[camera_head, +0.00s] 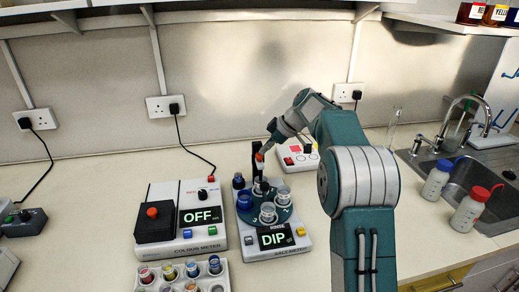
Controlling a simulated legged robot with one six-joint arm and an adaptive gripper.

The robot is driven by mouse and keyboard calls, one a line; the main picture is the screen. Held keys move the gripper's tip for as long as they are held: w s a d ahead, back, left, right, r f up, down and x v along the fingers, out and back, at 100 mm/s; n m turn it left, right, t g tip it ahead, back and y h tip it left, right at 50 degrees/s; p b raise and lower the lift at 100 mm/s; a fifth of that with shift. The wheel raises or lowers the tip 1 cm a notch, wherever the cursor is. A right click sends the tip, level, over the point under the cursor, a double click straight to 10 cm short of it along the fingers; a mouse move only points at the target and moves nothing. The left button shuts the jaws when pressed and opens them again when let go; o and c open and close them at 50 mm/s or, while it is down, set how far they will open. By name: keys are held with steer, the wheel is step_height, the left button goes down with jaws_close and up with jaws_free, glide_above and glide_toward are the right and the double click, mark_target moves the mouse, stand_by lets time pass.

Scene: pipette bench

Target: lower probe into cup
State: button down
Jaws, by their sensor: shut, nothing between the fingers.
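The salt meter (291,252) stands on the bench with its display reading DIP. On its round dark turntable (252,214) stand several cups: a blue one (244,201) at the left, and clear ones at the front (268,213) and right (284,194). The probe (260,158), with a red-orange top, is at the black post (256,148) behind the turntable, above a rear cup (261,187). Whether its tip is inside that cup is too small to tell. My gripper (267,148) is shut, close by the probe's top; whether it touches is unclear.
The colour meter (208,239), reading OFF, stands to the left. A rack of coloured vials (180,275) is in front. A small white device with a red button (298,158) sits behind my arm. Bottles (437,178) and a sink (470,182) are at the right.

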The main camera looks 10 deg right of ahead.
steer(key=shift+s+d+f, duration=0.2)
steer(key=shift+d, duration=0.25)
steer(key=shift+s+d+f, duration=0.15)
steer(key=shift+d+f, duration=0.05)
steer(key=shift+d, duration=0.3)
steer(key=shift+s+d+f, duration=0.2)
steer(key=shift+d, duration=0.25)
steer(key=v, duration=1.2)
